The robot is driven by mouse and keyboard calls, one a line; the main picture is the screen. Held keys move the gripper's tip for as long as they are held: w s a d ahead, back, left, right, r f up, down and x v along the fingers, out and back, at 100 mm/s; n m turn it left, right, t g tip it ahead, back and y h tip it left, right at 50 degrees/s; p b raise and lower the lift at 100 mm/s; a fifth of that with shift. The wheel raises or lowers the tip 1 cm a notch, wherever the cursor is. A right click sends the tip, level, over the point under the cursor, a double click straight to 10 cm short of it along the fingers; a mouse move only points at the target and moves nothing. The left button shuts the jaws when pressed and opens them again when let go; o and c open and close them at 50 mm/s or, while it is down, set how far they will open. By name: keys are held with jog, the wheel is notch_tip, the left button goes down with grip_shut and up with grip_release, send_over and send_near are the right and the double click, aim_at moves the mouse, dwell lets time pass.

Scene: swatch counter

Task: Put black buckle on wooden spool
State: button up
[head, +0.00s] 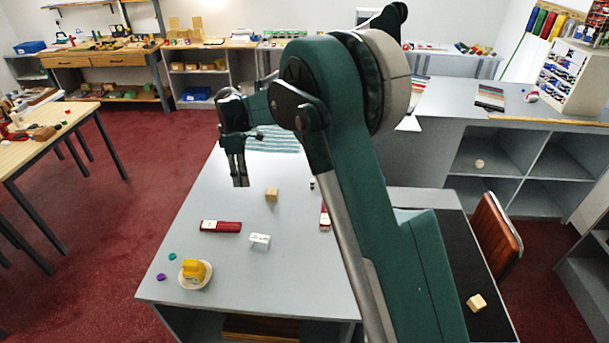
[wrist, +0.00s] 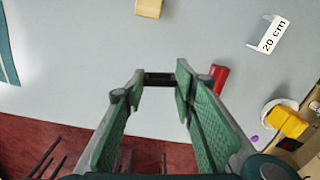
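My gripper (head: 240,184) hangs over the grey table, fingers pointing down. In the wrist view a dark flat bar, which looks like the black buckle (wrist: 159,79), spans the gap between the fingertips; both tips appear to touch it. In the head view the buckle is too small to make out. A tan, blocky wooden piece, which I take for the wooden spool (head: 271,195), stands on the table to the right of and nearer than the gripper. It also shows at the top edge of the wrist view (wrist: 149,8), apart from the fingers.
A dark red case (head: 221,227), a white "20 cm" marker (head: 260,240) and a pale bowl (head: 183,280) holding a yellow object (head: 194,270) sit nearer. Small teal and purple pieces lie beside the bowl. A striped cloth (head: 272,139) lies at the back. Table around the wooden piece is clear.

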jog(key=w+d+r, duration=0.2)
jog(key=w+d, duration=0.2)
jog(key=d, duration=0.8)
jog(key=w+d+r+m, duration=0.1)
jog(key=w+d, duration=0.3)
jog(key=d, duration=0.8)
jog(key=w+d+r+m, duration=0.1)
jog(key=w+d+r, duration=0.2)
jog(key=d, duration=0.9)
jog(key=shift+w+p, duration=0.35)
jog(key=shift+w, duration=0.1)
jog(key=shift+f, duration=0.1)
jog(key=shift+f, duration=3)
jog(key=shift+f+p, duration=0.35)
jog(key=shift+f, duration=1.5)
jog(key=shift+f, duration=0.2)
